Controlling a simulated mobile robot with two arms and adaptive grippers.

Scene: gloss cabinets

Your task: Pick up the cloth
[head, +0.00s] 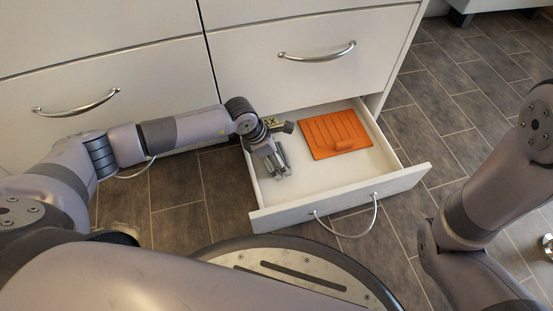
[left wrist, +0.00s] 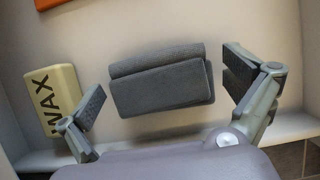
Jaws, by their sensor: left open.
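The cloth (left wrist: 160,88) is a dark grey folded bundle lying on the light drawer floor, in the middle of the left wrist view. My left gripper (left wrist: 168,92) is open, with one finger to each side of the cloth and gaps between the pads and it. In the head view my left gripper (head: 277,160) reaches down into the left part of the open drawer, and I cannot clearly make out the cloth there. My right arm shows at the right of the head view, but its gripper is out of frame.
The open drawer (head: 340,203) has low white walls. A yellow box marked WAX (left wrist: 53,100) lies left of the cloth, close to the left finger. An orange ridged board (head: 335,135) lies farther right in the drawer. Closed drawers with metal handles (head: 317,55) rise behind.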

